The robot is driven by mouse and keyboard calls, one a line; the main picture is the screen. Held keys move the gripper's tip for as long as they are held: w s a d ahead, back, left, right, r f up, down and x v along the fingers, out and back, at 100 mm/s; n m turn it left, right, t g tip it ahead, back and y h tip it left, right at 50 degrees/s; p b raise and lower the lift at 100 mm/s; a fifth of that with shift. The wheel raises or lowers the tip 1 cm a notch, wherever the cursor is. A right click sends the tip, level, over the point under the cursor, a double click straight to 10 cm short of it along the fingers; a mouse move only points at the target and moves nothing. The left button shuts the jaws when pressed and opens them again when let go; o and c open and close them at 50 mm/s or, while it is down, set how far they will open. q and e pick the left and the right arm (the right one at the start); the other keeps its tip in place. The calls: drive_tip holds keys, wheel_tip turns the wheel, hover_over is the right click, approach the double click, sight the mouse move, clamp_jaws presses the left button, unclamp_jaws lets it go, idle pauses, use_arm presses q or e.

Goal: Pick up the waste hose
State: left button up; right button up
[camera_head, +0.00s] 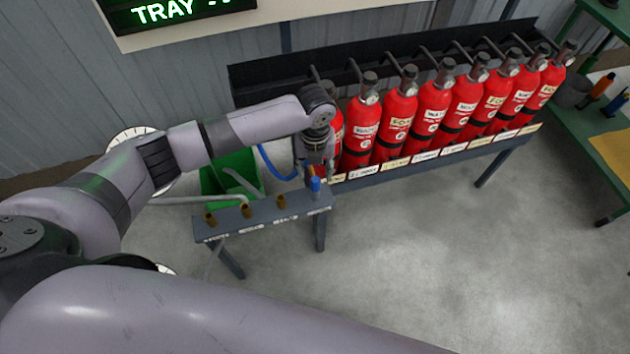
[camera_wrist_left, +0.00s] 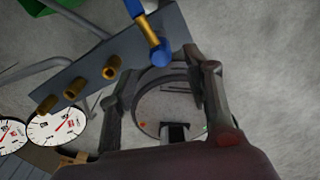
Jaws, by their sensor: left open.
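A blue hose (camera_head: 264,160) shows beside my left gripper, partly hidden by it. I cannot read a label that marks it as the waste hose. A blue-ended brass fitting stands at the right end of the grey stand (camera_head: 262,216); its blue part (camera_head: 315,186) shows just below the gripper. In the left wrist view, the brass fitting (camera_wrist_left: 148,29) and its blue end (camera_wrist_left: 160,54) lie just beyond the fingers. My left gripper (camera_head: 314,164) is open above the stand's right end, and its fingers (camera_wrist_left: 160,84) appear empty. My right gripper is out of view.
Several brass ports (camera_head: 246,211) line the stand. A green bin (camera_head: 231,176) stands behind it. Red extinguishers (camera_head: 394,126) fill the rack to the right, close to my left gripper. A green workbench (camera_head: 606,150) is at the far right. The middle floor is clear.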

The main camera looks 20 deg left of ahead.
sight(315, 178)
use_arm(q)
drive_tip(key=f, duration=0.7)
drive_tip(key=shift+w+f, duration=0.2)
drive_tip(key=shift+w, duration=0.05)
clamp_jaws()
idle(0.4)
